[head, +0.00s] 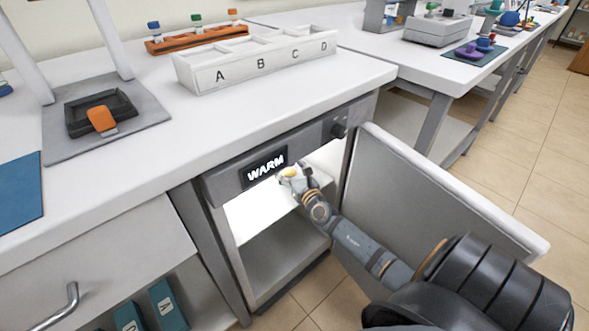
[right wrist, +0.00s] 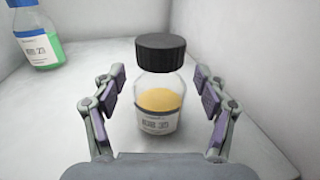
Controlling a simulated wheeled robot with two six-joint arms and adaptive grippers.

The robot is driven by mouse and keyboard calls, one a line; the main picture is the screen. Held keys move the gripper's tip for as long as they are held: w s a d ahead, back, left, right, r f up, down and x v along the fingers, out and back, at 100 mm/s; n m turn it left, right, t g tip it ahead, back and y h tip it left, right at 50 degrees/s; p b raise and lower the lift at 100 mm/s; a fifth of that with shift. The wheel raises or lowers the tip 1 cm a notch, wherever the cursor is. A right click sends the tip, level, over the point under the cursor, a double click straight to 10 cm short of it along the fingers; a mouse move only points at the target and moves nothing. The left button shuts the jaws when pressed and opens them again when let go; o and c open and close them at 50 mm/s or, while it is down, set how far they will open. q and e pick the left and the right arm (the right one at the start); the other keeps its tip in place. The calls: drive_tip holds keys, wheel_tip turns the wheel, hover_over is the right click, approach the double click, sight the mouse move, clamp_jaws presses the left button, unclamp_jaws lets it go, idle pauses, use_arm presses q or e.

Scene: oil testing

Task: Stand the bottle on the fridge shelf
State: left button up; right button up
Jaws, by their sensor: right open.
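A clear bottle (right wrist: 158,100) with a black cap, a white label and yellow-orange contents stands upright in the right wrist view. It is on a white shelf (right wrist: 50,125), inside white walls. My right gripper (right wrist: 160,78) is open, its two fingers on either side of the bottle with a gap visible on each side. In the head view my right gripper (head: 291,174) reaches into the upper compartment of the open cabinet, above its lit shelf (head: 252,217). The bottle cannot be made out clearly there. My left gripper is not in view.
A bottle of green liquid (right wrist: 38,42) stands farther back on the left. The cabinet has a WARM sign (head: 264,168). Its open door (head: 430,195) stands right of my arm. A lettered white rack (head: 255,62) and an orange rack (head: 195,40) are on the counter.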

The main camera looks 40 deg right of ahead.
drive_tip(key=s+f+m+g+h+p, duration=0.1)
drive_tip(key=s+m+g+h, duration=0.1)
drive_tip(key=s+m, duration=0.5)
drive_tip(key=s+f+m+g+h, duration=0.1)
drive_tip(key=s+m+h, duration=0.2)
drive_tip(key=s+m, duration=0.45)
drive_tip(key=s+a+f+m+g, duration=0.2)
drive_tip(key=s+f+m+g, duration=0.4)
drive_tip(key=s+f+m, duration=0.3)
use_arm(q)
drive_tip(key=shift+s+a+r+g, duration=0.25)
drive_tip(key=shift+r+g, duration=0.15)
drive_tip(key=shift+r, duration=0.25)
use_arm(e)
drive_tip(key=s+a+f+m+g+y, duration=0.1)
drive_tip(key=s+a+m+y, duration=0.3)
drive_tip(key=a, duration=0.4)
drive_tip(key=s+a+f+m+g+y, duration=0.2)
drive_tip(key=s+a+m+g+y, duration=0.2)
drive_tip(key=a, duration=0.5)
drive_tip(key=shift+m+y, duration=0.4)
drive_tip(key=shift+m, duration=0.65)
drive_tip(key=shift+a+f, duration=0.1)
